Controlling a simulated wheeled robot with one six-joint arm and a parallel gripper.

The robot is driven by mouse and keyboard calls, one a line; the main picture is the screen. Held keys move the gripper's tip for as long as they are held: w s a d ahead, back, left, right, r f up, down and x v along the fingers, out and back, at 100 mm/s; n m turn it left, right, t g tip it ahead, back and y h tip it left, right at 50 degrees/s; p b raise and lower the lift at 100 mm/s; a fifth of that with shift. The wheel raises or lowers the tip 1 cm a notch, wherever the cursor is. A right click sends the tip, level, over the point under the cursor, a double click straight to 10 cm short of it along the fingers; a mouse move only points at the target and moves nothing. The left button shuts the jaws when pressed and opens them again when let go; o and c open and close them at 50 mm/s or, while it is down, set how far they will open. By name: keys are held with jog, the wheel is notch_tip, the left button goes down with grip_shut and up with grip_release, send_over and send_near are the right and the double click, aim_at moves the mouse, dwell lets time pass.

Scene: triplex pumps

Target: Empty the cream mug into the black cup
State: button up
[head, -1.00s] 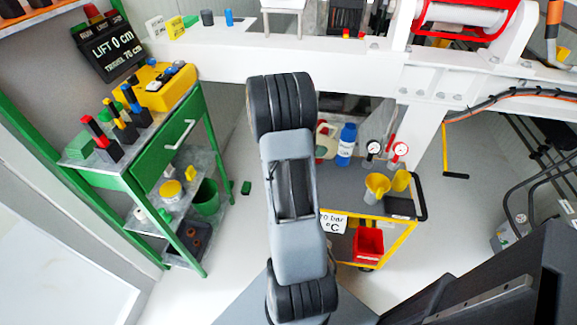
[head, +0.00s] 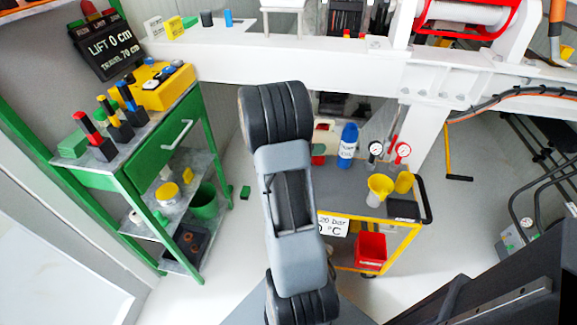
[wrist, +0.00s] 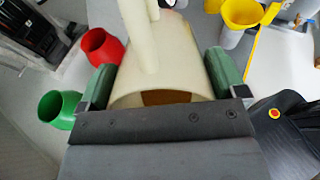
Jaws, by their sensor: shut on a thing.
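The cream mug (wrist: 190,55) is in the wrist view, between the green finger pads of my gripper (wrist: 155,88). My gripper is shut on it. A cream bar, apparently its handle, runs up toward the top edge, and a brown patch shows in the mug's opening near the gripper's dark edge. The mug and gripper are hidden behind my arm in the head view. A small dark cup (head: 207,18), likely the black cup, stands on the white beam at the upper left, well apart from my arm.
A blue cup (head: 228,18) stands beside the dark cup. A yellow trolley (head: 400,240) with a funnel (head: 380,187) and blue bottle (head: 348,146) is right of my arm. A green workbench (head: 150,150) stands left.

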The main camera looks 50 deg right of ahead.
jog(key=shift+w+a+r+g+h+b, duration=0.15)
jog(key=shift+w+a+g+h+b, duration=0.15)
jog(key=shift+a, duration=0.2)
jog(key=shift+w+a+r+g+h+b, duration=0.15)
jog(key=shift+w+a+h, duration=0.1)
jog(key=shift+a+h, duration=0.2)
jog(key=shift+w+a+r+g+h+b, duration=0.25)
jog(key=shift+a+h+b, duration=0.15)
jog(key=shift+h, duration=0.15)
dwell(0.3)
